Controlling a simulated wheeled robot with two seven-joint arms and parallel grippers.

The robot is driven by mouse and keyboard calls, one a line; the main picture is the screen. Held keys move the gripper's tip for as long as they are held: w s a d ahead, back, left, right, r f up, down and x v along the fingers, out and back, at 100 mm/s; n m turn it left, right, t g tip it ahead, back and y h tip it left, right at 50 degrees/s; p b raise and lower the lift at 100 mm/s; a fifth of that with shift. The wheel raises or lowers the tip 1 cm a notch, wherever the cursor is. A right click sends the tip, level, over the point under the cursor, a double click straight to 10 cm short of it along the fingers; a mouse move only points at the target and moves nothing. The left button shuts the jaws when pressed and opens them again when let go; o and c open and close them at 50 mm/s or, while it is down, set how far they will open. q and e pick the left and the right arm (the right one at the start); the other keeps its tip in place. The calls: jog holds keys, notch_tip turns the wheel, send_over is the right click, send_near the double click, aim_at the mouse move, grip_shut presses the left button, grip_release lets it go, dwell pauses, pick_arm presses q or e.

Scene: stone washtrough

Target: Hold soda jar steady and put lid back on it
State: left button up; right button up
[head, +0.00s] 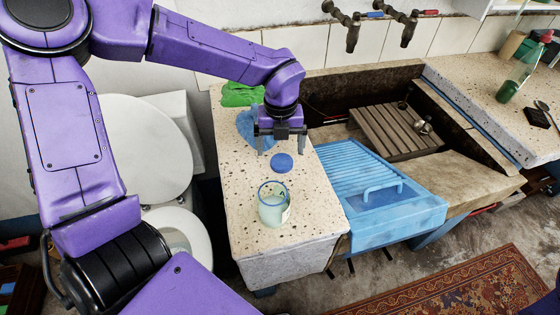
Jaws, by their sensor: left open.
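The soda jar (273,204) is a clear glass jar with a blue-green rim and a pale label or contents low in it. It stands upright and open near the front of the speckled stone counter (247,228). A round blue lid (281,163) lies on the counter behind the jar, apart from it. My left gripper (281,148) points down with its fingers apart, just behind and above the lid. Whether it touches the lid I cannot tell. My right gripper is not in view.
A blue ribbed washboard tray with a handle (405,207) sits right of the counter, over the stone trough (465,175). A green cloth (240,94) and a blue item (246,128) lie behind the gripper. Taps (350,30) hang above. A toilet (145,150) stands left.

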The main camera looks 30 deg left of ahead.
aim_at(282, 161)
pick_arm(q)
jog(key=f, duration=0.5)
jog(key=shift+w+f, duration=0.15)
jog(key=shift+w, duration=0.25)
jog(key=c, duration=1.1)
